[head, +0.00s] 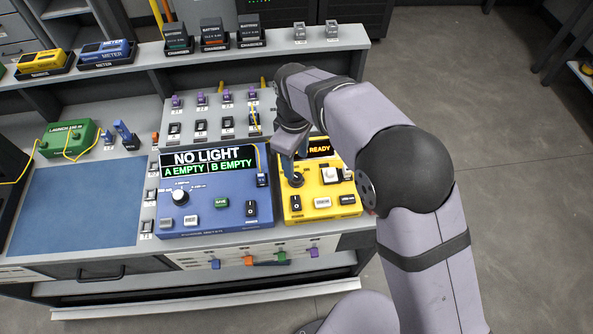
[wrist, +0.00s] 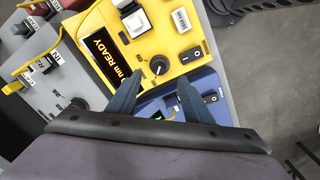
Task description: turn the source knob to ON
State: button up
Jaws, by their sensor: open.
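The yellow light source box (head: 318,212) stands at the right of the bench, its display reading READY. Its black round knob (head: 296,180) has a white pointer mark and sits below the display at the left. The knob also shows in the wrist view (wrist: 159,66). My gripper (head: 293,172) is just above the knob, pointing down. In the wrist view my gripper (wrist: 158,79) is open, with one dark blue finger on each side of the knob's near side. I cannot tell whether the fingers touch it. The knob's ON marking is too small to read.
A blue power meter (head: 215,222) stands close at the left, reading NO LIGHT, A EMPTY, B EMPTY. On the yellow box are a rocker switch (head: 296,204) and a white square button (head: 331,175). A rack of small connectors (head: 205,112) stands behind. A blue mat (head: 78,205) lies clear.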

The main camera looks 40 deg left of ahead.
aim_at(297, 177)
jog(key=shift+w+f+p, duration=0.15)
jog(key=shift+f+p, duration=1.15)
jog(key=shift+f, duration=2.35)
jog(key=shift+c, duration=0.3)
jog(key=c, duration=1)
